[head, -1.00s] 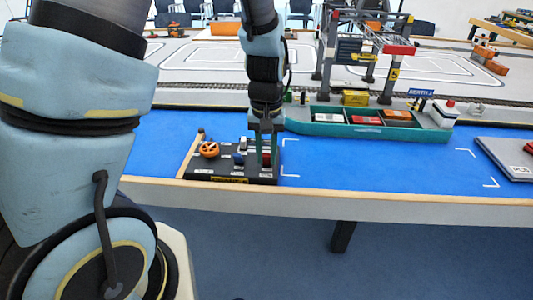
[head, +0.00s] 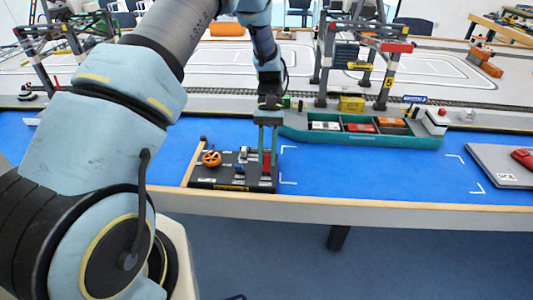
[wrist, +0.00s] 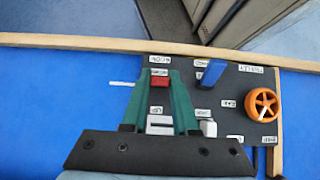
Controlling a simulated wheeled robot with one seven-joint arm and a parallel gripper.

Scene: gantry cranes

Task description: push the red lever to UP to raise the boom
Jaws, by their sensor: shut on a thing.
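The black control panel (head: 215,182) lies on the blue table near its front edge. The red lever (wrist: 159,81) stands at the panel's right end in the head view (head: 266,164). My gripper (head: 267,168) reaches down from above with its two green fingers. In the wrist view, my gripper (wrist: 160,83) has a finger on either side of the red lever and is shut on it.
An orange wheel (wrist: 262,104), a blue lever (wrist: 211,72) and a white lever (wrist: 208,129) stand on the same panel. A green ship (head: 360,137) with containers and a gantry crane (head: 385,65) stand behind to the right. The blue surface right of the panel is clear.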

